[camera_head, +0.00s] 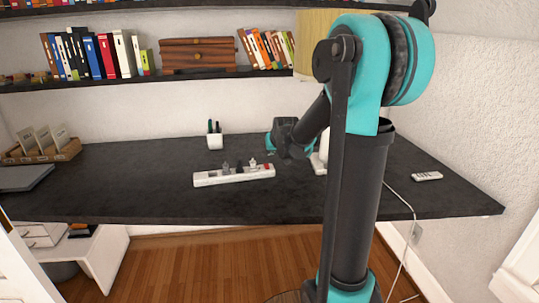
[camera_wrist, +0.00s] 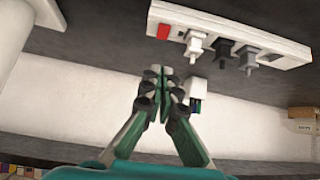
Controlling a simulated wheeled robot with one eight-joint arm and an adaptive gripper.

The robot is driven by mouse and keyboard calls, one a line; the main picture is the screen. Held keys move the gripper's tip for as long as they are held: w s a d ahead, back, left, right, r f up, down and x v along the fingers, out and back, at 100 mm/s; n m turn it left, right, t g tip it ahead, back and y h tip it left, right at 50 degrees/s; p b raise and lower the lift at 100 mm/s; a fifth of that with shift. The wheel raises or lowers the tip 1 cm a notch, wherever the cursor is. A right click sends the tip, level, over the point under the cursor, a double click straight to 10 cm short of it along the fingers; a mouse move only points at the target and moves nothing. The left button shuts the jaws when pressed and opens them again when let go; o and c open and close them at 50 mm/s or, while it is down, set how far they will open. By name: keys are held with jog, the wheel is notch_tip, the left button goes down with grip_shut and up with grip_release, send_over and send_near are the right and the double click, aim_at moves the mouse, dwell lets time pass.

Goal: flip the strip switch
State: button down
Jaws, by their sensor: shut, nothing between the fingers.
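A white power strip (camera_head: 233,177) lies on the dark desk, with several plugs standing in it. Its red switch (camera_head: 268,167) is at the right end. In the wrist view the strip (camera_wrist: 283,53) shows at the upper right and its red switch (camera_wrist: 164,31) at its left end. My gripper (camera_wrist: 165,76) is shut and empty, its fingertips below the red switch in the wrist view, apart from it in the picture. In the head view my gripper (camera_head: 270,152) is just above the switch end; its fingertips are too small to make out, and I cannot tell the exact gap.
A white pen cup (camera_head: 215,141) stands behind the strip. A white lamp base (camera_head: 318,163) is close on the right, partly hidden by my arm. A remote (camera_head: 427,176) lies far right. A wooden card holder (camera_head: 42,148) is at the left. Desk left of the strip is clear.

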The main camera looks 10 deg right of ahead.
jog(key=shift+v, duration=1.7)
jog(key=shift+s+f, duration=0.2)
